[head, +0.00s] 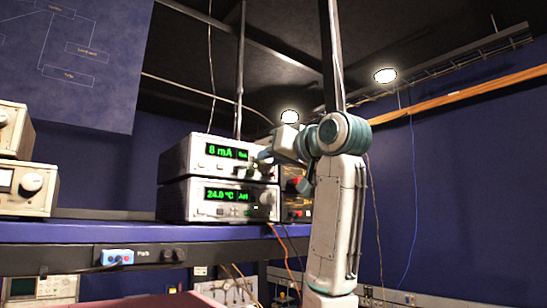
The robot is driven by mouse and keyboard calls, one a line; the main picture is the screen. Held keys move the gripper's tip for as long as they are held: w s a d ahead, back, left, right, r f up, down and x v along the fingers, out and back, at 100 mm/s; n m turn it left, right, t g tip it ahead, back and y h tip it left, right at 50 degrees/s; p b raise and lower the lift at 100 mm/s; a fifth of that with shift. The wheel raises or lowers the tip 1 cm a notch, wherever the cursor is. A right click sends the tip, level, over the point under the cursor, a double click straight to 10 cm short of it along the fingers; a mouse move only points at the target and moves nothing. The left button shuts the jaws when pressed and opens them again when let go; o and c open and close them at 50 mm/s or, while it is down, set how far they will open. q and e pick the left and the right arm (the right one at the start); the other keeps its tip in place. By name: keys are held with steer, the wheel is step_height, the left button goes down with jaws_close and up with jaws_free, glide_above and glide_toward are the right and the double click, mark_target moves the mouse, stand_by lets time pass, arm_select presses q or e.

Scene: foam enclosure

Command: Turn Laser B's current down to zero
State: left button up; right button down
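A two-unit instrument stack stands on the blue shelf. The upper unit (200,158) has a green display (226,151) reading 8 mA. The lower unit (190,200) reads 24.0 °C and has a pale knob (266,197) at its right. No label naming Laser B is legible. My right gripper (264,155) is at the right end of the upper unit's front, where it covers that part of the panel. Any knob there is hidden, and I cannot tell whether the fingers touch or grip one. My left gripper is not in view.
The blue shelf (120,232) carries more instruments at the left (28,188). Another unit with red parts (296,204) stands right of the stack, partly behind my arm. Orange and black cables hang below.

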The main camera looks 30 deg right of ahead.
steer(key=shift+n, duration=0.3)
steer(key=shift+n+p, duration=1.35)
steer(key=shift+n, duration=6.95)
steer(key=shift+f, duration=0.1)
steer(key=c, duration=1.2)
jaws_free()
steer(key=shift+c, duration=0.2)
steer(key=shift+s, duration=0.15)
